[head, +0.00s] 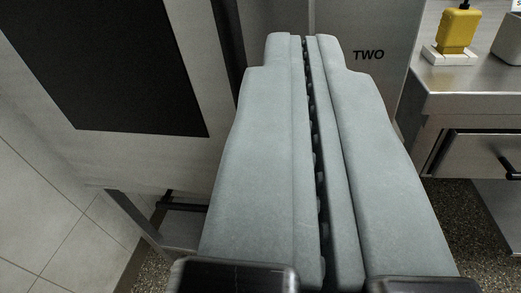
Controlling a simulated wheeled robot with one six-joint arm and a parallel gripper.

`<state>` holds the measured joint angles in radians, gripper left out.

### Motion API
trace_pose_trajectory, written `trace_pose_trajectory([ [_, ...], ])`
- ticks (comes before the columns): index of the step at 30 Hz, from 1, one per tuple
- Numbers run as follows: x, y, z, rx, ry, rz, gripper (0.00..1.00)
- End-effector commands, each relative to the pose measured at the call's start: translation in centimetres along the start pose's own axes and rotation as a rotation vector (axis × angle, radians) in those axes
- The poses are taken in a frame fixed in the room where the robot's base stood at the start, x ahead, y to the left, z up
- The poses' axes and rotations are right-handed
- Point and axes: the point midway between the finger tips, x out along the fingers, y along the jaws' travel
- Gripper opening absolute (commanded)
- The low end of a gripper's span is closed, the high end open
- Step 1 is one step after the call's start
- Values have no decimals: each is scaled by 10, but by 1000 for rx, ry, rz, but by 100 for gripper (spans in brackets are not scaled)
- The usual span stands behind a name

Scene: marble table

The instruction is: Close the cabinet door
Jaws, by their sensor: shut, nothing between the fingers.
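My gripper (304,42) fills the middle of the view, its two long grey fingers pointing away from me, shut with only a thin seam between them and holding nothing. Its tips lie in front of a grey panel marked "TWO" (375,85) and cover part of it. To the left is a large pale panel (110,155) with a dark rectangle (120,65) set in it; it looks like a cabinet front. A dark vertical strip runs along its right edge. I cannot tell which panel is the cabinet door, how far it is open, or whether my fingers touch it.
At the right, a metal counter (440,92) carries a yellow bottle (458,30) on a white base, with a grey object beside it. Below is a drawer front (480,155) with a dark handle. White tiles (40,215) lie at the lower left; speckled floor (455,215) shows at the lower right.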

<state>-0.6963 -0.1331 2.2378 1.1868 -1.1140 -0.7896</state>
Motion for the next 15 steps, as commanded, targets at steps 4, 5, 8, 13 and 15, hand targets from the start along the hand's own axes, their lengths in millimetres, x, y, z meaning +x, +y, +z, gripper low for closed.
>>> trace_pose_trajectory([
  [4,-14,-20,38,-77,-32,82,0],
  [5,-17,-22,44,-90,-37,97,0],
  [8,-24,-27,56,-123,-49,132,0],
  [13,-26,-29,63,-144,-55,155,0],
  [15,-21,-28,64,-144,-55,157,0],
])
